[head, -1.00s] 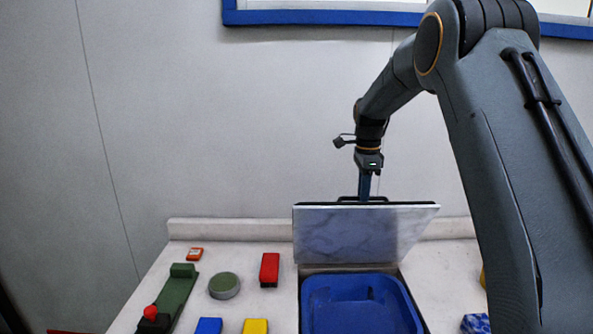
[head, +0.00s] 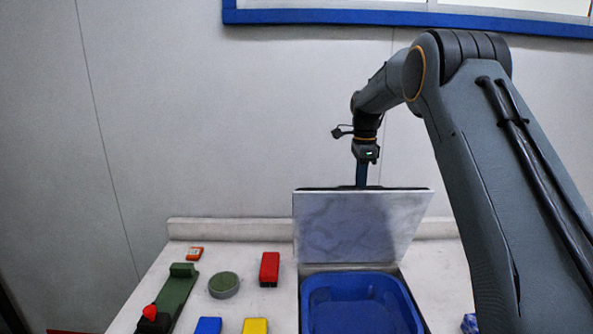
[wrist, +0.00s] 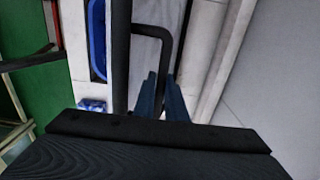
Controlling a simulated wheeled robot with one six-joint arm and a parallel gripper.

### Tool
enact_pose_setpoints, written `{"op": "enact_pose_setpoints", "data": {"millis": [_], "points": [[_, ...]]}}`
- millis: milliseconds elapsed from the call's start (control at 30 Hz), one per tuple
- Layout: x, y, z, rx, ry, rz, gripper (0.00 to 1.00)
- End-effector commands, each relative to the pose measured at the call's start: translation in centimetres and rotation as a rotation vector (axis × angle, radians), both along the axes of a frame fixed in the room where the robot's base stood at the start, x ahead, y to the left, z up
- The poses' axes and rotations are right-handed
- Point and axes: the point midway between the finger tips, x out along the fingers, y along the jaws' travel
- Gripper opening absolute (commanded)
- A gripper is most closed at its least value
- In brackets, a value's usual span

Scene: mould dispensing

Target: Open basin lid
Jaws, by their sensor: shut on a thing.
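The basin lid (head: 360,230) is a pale marbled panel raised on its far edge, with its underside facing the head camera. The blue basin (head: 360,283) lies uncovered in front of it. My gripper (head: 361,182) is behind the lid's top edge, and its fingertips are hidden there in the head view. In the wrist view my gripper (wrist: 160,85) has its two blue fingers at the dark bar handle (wrist: 165,40) and is shut on it.
A red block (head: 270,268), a round green-topped container (head: 223,285) and a green fixture with a red part (head: 178,292) stand left of the basin. Blue (head: 208,325) and yellow (head: 255,325) blocks sit near the front. A wall rises behind the counter.

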Motion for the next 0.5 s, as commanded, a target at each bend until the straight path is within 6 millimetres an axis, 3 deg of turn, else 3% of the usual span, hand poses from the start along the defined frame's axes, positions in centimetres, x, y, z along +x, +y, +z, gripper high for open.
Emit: {"op": "enact_pose_setpoints", "data": {"millis": [233, 500], "points": [[0.4, 0.0, 0.0, 0.0, -0.001, 0.001, 0.0], [3.3, 0.0, 0.3, 0.0, -0.003, 0.001, 0.0]]}}
